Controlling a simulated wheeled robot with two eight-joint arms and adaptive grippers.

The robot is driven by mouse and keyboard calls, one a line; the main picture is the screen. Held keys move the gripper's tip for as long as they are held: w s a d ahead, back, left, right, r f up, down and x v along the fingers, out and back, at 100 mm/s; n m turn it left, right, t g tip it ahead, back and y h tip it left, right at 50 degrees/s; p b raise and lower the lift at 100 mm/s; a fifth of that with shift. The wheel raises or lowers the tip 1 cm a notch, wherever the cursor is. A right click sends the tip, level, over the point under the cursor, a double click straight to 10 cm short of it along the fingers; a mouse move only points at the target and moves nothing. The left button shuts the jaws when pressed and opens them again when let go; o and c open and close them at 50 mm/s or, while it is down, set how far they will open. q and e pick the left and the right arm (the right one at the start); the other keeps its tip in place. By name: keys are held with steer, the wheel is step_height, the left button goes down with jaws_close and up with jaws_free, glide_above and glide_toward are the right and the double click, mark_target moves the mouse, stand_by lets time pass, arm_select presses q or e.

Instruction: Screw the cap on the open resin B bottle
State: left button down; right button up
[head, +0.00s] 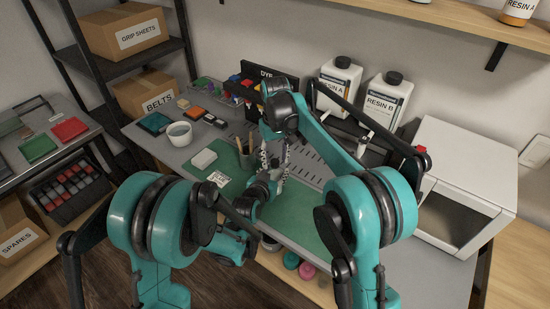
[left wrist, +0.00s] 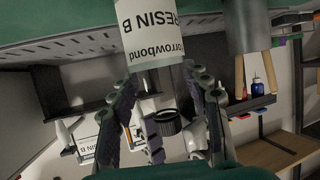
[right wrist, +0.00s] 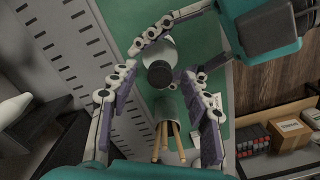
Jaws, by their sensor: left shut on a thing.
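A white bottle labelled RESIN B (left wrist: 168,28) shows upside down in the left wrist view; it also shows from above in the right wrist view (right wrist: 166,48). My left gripper (left wrist: 160,82) is shut on it, one finger on each side near its upper end. A black ribbed cap (left wrist: 165,123) is at the bottle's top end, and it shows in the right wrist view (right wrist: 160,75). I cannot tell whether it touches the neck. My right gripper (right wrist: 156,72) is open above, fingers on both sides of the cap with gaps. Arms hide most of this in the head view.
A cup with pencils (right wrist: 170,108) stands close by on the green mat (head: 305,218). Capped RESIN A (head: 338,84) and RESIN B (head: 383,100) bottles stand at the back.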

step_height(320, 180, up, 12)
stand_by(0.6)
arm_select(q)
steer(key=c, duration=0.6)
jaws_free()
steer(key=shift+c, duration=0.2)
steer(key=shift+s, duration=0.1)
steer(key=v, duration=1.1)
steer(key=shift+s+r, duration=0.15)
steer(key=shift+s, duration=0.2)
steer(key=shift+a, duration=0.15)
